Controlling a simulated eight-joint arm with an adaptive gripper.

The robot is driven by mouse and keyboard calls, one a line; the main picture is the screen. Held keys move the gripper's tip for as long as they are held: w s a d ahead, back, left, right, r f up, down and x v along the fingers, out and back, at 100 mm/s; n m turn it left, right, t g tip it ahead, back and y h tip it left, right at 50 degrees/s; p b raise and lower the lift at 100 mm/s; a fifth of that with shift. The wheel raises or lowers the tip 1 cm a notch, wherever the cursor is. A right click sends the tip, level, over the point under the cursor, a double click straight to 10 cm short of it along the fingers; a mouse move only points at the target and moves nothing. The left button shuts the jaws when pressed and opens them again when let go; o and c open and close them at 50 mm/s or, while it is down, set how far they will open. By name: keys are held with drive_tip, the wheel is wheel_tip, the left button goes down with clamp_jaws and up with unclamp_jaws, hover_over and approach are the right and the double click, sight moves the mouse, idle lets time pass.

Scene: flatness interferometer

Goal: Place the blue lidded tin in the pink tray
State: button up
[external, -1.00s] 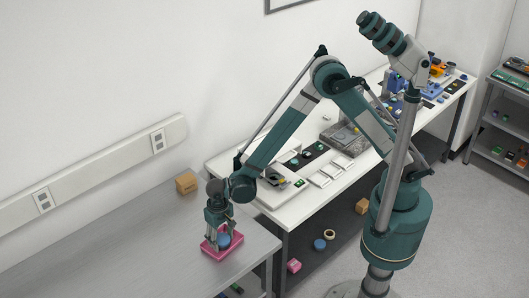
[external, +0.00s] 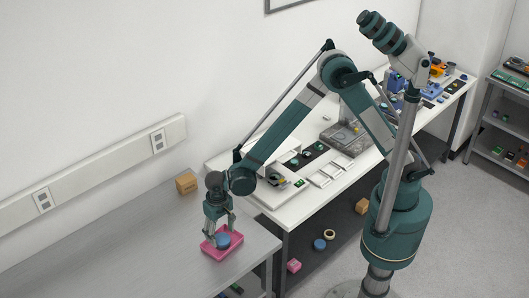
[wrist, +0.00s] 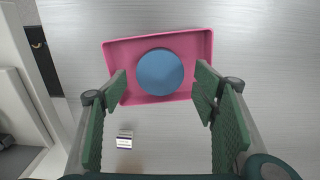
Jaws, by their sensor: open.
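The blue lidded tin (external: 223,240) sits in the pink tray (external: 209,251) on the grey table. In the wrist view the round blue tin (wrist: 160,72) lies inside the rim of the tray (wrist: 122,50). My gripper (external: 219,229) is just above the tin, apart from it. In the wrist view its green finger pads (wrist: 160,95) stand wide apart on either side with nothing between them at their tips.
A cardboard box (external: 186,183) stands on the grey table behind the tray. A white bench (external: 262,190) with several parts adjoins at the right. A small striped object (wrist: 125,140) shows below the tray in the wrist view. The table's left part is clear.

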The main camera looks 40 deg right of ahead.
sight(222, 238)
wheel_tip(222, 238, up, 8)
drive_tip(key=shift+r, duration=0.2)
idle(0.3)
idle(0.6)
idle(0.4)
drive_tip(key=w+d+r+t+y, duration=0.1)
drive_tip(key=w+d+r, duration=0.35)
drive_tip(key=d, duration=0.75)
drive_tip(key=w+d+r+t, duration=0.1)
drive_tip(key=w+d+r, duration=0.1)
drive_tip(key=d+r, duration=0.8)
drive_tip(key=w+d+r+t+y, duration=0.1)
drive_tip(key=w+d+r, duration=0.35)
drive_tip(key=d, duration=0.95)
drive_tip(key=s+d+r+t, duration=0.1)
drive_tip(key=s+d, duration=0.3)
drive_tip(key=d, duration=0.6)
drive_tip(key=s+d+t+h, duration=0.1)
drive_tip(key=s+d, duration=0.4)
drive_tip(key=d, duration=0.5)
drive_tip(key=s+d+r+t+h, duration=0.1)
drive_tip(key=s+d, duration=0.4)
drive_tip(key=d, duration=0.5)
drive_tip(key=shift+d+r+t, duration=0.15)
drive_tip(key=shift+r+t, duration=0.2)
drive_tip(key=shift+t, duration=0.25)
